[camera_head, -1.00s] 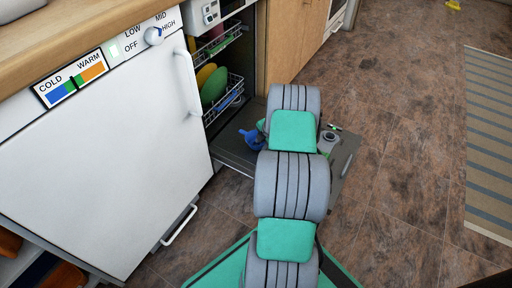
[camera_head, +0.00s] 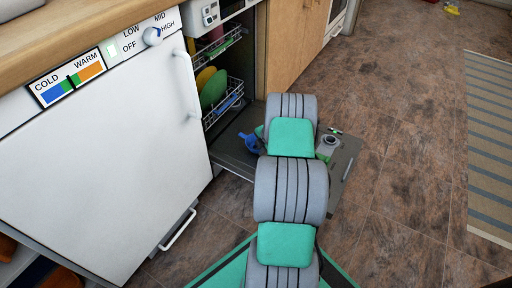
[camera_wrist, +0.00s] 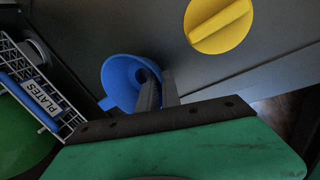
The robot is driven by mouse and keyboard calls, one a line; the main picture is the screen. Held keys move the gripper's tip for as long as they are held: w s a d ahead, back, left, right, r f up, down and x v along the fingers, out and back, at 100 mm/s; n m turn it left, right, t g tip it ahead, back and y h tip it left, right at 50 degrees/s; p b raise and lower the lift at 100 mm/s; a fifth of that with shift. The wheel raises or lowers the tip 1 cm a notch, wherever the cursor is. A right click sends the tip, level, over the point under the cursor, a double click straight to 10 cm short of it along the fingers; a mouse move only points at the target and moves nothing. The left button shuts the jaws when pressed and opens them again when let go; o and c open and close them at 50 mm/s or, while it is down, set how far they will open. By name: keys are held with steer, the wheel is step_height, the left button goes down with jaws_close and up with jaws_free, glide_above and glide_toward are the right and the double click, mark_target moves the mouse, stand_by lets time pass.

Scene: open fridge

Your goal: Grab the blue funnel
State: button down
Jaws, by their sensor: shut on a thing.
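The blue funnel (camera_wrist: 118,78) shows in the wrist view left of centre, with its wide mouth toward the camera. My gripper (camera_wrist: 156,82) is shut on the funnel at its right side; its dark fingers cover part of the rim and the inside. In the head view the blue funnel (camera_head: 249,144) shows beside the end of my arm, over the open dishwasher door. The gripper fingers are hidden behind my arm in the head view.
The lowered dishwasher door (camera_head: 345,165) lies under my arm. A rack with plates (camera_head: 213,90) stands behind it. A yellow round cap (camera_wrist: 219,26) is on the dark surface. The white fridge door (camera_head: 110,170) is at left.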

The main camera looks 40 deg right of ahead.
stand_by(0.4)
steer(key=shift+r, duration=0.35)
step_height(320, 180, up, 3)
steer(key=shift+f+p, duration=0.15)
steer(key=shift+p, duration=0.7)
steer(key=s+r+p, duration=0.7)
steer(key=s+r, duration=0.2)
steer(key=s, duration=0.5)
steer(key=shift+d+r, duration=0.2)
steer(key=shift+r, duration=0.1)
